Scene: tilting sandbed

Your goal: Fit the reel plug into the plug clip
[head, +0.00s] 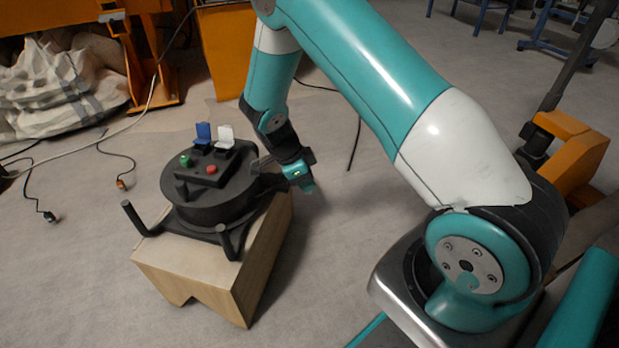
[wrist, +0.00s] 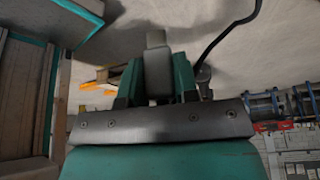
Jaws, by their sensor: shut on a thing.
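The black cable reel (head: 205,201) stands on a wooden block, with a blue flap, a white flap, a green button and a red button on top. My gripper (head: 300,178) is close to the right side of the reel; I cannot tell if it touches. The plug is hidden in the head view. I cannot make out the plug clip for sure in either view.
The wooden block (head: 255,262) stands on grey floor. Loose cables with a black plug (head: 48,215) and an orange plug (head: 121,184) lie at left. A pale sack (head: 55,85) and orange frames are behind. The floor in front is clear. A dark cable (wrist: 225,38) shows in the wrist view.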

